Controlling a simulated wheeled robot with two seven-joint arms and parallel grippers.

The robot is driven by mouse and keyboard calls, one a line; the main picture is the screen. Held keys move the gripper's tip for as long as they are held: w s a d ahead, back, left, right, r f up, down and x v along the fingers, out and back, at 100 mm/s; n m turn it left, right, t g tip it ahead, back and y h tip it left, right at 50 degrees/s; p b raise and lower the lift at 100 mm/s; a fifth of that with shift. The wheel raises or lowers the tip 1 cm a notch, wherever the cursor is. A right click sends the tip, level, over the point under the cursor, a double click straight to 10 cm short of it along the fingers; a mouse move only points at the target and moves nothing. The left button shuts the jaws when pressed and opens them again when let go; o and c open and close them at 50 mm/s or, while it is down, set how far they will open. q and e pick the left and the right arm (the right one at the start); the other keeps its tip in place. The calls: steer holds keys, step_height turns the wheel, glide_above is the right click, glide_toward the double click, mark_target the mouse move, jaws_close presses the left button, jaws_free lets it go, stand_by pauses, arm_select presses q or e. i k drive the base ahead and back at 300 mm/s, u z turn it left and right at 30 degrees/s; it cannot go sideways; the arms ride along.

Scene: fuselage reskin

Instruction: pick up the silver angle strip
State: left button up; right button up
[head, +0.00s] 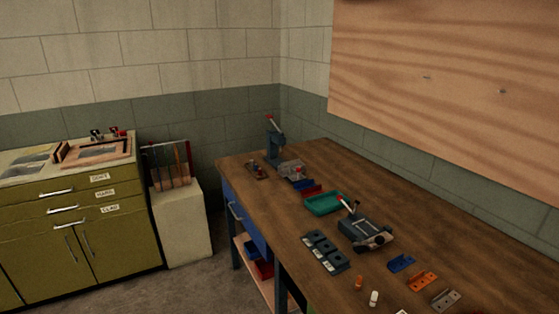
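I cannot make out a silver angle strip for certain. A small grey piece with holes (445,299) lies at the lower right of the wooden workbench (330,165), in a row with a blue piece (401,263) and an orange piece (423,281). A silvery-grey item (291,168) lies farther back on the bench, too small to identify. Neither of my grippers is in view.
The bench also holds a lever press (274,140), a teal tray (325,203), a dark lever tool (366,232) and dark blocks (324,252). An olive cabinet (80,225) stands left, beside a pale tool stand (182,222). Floor shows between cabinet and bench.

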mark_target(295, 163)
steer(key=u, duration=0.9)
steer(key=i, duration=3.95)
steer(key=z, duration=1.3)
